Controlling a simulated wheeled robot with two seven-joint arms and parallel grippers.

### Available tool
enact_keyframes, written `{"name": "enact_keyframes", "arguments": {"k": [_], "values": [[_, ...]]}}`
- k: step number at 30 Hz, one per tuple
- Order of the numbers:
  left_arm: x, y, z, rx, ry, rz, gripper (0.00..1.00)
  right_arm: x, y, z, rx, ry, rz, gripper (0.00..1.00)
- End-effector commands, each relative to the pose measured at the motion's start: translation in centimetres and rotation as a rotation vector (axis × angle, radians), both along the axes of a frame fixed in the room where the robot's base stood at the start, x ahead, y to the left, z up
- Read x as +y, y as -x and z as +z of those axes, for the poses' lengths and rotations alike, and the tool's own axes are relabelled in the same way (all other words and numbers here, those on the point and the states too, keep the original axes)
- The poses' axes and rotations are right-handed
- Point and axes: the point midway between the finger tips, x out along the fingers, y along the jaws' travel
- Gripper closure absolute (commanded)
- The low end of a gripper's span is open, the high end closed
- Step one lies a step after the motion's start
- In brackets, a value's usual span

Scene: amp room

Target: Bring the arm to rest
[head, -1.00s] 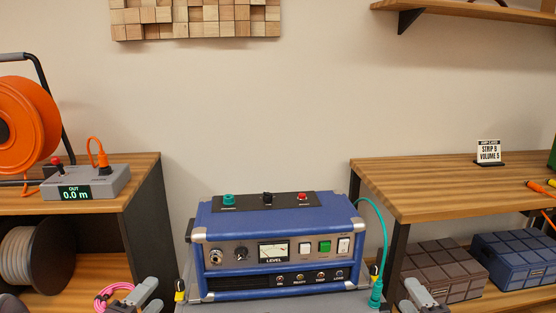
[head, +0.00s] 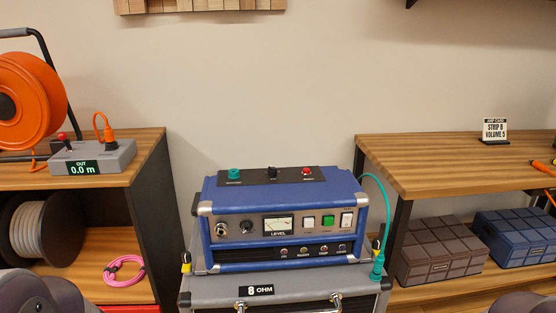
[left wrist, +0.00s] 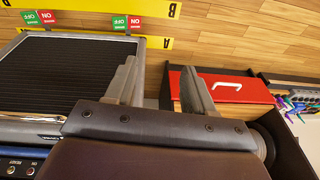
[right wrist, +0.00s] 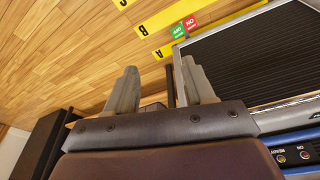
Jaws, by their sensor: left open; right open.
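My left gripper (left wrist: 160,88) shows in the left wrist view with its two grey fingers spread and nothing between them. My right gripper (right wrist: 160,86) shows in the right wrist view, also spread and empty. Neither gripper's fingers show in the head view; only rounded dark parts of my arms appear at its bottom left and right corners. The blue amplifier (head: 280,222) stands upright on a grey cabinet (head: 215,290) marked 8 OHM, with a teal cable (head: 384,205) at its right side. Neither gripper touches anything that I can see.
A left shelf unit holds an orange cable reel (head: 30,100), a grey meter box (head: 92,157) reading 0.0 m and a pink cable coil (head: 124,270). A wooden bench (head: 440,165) stands right, with brown (head: 440,250) and blue (head: 515,235) cases below. A red drawer (left wrist: 238,88) is near the left gripper.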

Motion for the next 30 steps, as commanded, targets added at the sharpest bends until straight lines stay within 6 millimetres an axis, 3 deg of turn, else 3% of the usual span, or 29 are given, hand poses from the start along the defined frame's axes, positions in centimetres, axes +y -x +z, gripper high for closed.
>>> {"name": "enact_keyframes", "arguments": {"k": [3, 5, 6, 14, 17, 24, 27, 30], "values": [[-5.0, 2.5, 2.0, 0.110, 0.076, 0.028, 0.47, 4.3, 2.4, 1.5, 0.133, -0.042, 0.151, 0.47], [-7.2, 1.7, 3.1, 0.072, 0.074, -0.066, 0.47, 6.3, 1.4, 2.4, 0.108, -0.038, 0.230, 0.47], [-7.6, 1.7, 5.1, 0.076, 0.072, -0.086, 0.47, 6.7, 1.5, 4.3, 0.113, -0.038, 0.246, 0.47], [-7.3, 1.7, 15.1, 0.076, 0.071, -0.076, 0.47, 6.4, 1.4, 14.4, 0.109, -0.037, 0.233, 0.47], [-7.3, 1.7, 19.9, 0.075, 0.071, -0.076, 0.47, 6.4, 1.4, 19.2, 0.108, -0.037, 0.232, 0.47], [-7.3, 1.7, 34.7, 0.075, 0.071, -0.077, 0.47, 6.3, 1.4, 34.0, 0.108, -0.036, 0.232, 0.47], [-7.2, 1.7, 38.6, 0.076, 0.070, -0.077, 0.47, 6.3, 1.4, 37.9, 0.108, -0.036, 0.231, 0.47], [-7.2, 1.7, 40.6, 0.076, 0.070, -0.077, 0.47, 6.3, 1.4, 40.0, 0.108, -0.036, 0.231, 0.47]]}}
